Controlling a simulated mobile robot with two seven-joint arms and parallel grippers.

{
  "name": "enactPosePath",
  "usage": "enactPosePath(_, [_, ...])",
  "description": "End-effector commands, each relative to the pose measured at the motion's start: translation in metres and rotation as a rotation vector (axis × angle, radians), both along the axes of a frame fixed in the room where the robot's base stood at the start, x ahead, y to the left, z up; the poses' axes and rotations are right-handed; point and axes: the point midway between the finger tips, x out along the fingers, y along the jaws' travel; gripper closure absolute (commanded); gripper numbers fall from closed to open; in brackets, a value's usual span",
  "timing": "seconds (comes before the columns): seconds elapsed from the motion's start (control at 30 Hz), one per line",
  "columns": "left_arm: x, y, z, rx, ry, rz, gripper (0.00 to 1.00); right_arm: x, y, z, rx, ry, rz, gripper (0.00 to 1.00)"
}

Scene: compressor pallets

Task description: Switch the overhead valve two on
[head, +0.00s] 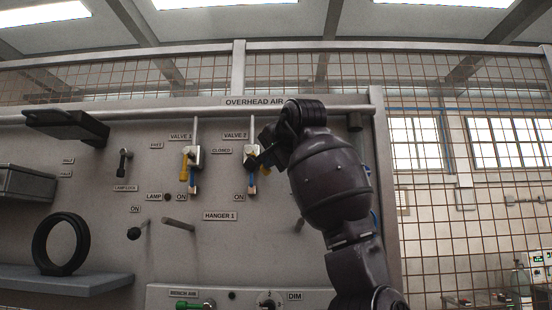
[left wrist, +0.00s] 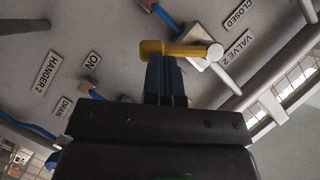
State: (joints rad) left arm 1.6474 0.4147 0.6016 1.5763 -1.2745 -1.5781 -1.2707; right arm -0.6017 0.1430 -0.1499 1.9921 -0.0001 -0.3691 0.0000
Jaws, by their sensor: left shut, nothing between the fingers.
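Valve two is on the grey panel under the OVERHEAD AIR sign (head: 254,102). Its yellow handle (left wrist: 178,49) runs across the left wrist view from a pale round hub, and its free end points to the ON label's side. In the head view valve two is partly hidden by my gripper. My left gripper (head: 262,158) is at the valve, shut with nothing between its fingers. In the left wrist view its fingertips (left wrist: 164,60) lie right against or just beneath the handle; I cannot tell whether they touch. The right gripper is out of view.
Valve one's yellow handle (head: 184,168) hangs to the left. A black ring (head: 60,244) stands on a shelf (head: 70,280) at the left. A wire mesh fence (head: 470,200) is at the right.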

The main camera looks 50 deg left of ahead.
Motion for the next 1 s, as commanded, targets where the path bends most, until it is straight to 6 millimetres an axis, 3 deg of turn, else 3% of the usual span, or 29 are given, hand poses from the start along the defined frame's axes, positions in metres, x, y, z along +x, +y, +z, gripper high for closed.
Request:
enactPosePath(0.53, [-0.015, 0.013, -0.022, 0.296, 0.349, 0.003, 1.00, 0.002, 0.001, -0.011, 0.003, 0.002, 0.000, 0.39])
enactPosePath(1.0, [-0.021, 0.018, -0.026, 0.308, 0.363, 0.000, 1.00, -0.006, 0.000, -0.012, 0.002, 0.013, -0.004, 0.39])
